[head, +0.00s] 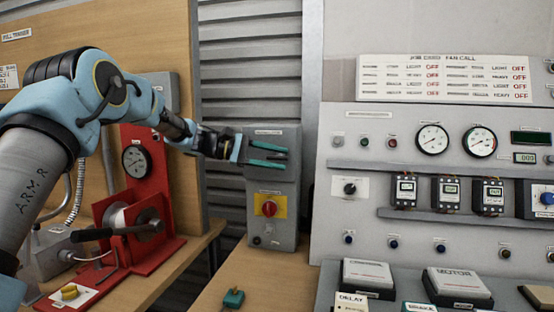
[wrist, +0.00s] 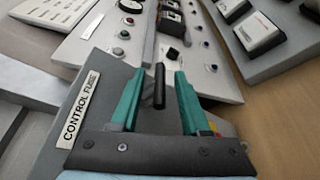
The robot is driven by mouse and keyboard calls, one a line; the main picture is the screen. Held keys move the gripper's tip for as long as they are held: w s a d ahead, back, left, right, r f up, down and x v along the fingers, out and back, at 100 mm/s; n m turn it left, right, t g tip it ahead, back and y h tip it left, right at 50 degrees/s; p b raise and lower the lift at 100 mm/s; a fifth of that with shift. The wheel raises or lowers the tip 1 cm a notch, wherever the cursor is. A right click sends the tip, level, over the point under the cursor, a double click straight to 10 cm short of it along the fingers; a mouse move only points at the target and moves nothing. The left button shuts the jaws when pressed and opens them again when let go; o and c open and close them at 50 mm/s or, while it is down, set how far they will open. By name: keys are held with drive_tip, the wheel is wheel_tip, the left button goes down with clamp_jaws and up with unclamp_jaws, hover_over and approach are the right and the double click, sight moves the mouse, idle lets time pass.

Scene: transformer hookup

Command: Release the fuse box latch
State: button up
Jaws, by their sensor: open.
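The fuse box (head: 286,215) is a grey upright box at centre in the head view, with a red knob on a yellow plate. In the wrist view its face (wrist: 92,92) carries a "CONTROL FUSE" label. A short black bar, which looks like the latch handle (wrist: 159,88), stands out between my fingers. My gripper (head: 270,155) is at the upper part of the box, with its green fingers spread. In the wrist view my gripper (wrist: 158,76) has one finger on each side of the bar, with gaps showing. The latch is hidden behind the fingers in the head view.
A control panel (head: 345,240) with gauges and switches stands to the right. A red winch stand (head: 137,215) with a dial is on the left bench. A green-topped piece (head: 232,298) lies on the wooden bench below the box.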

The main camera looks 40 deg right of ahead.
drive_tip(key=b+v, duration=0.2)
drive_tip(key=v, duration=0.8)
drive_tip(key=shift+w+a, duration=0.2)
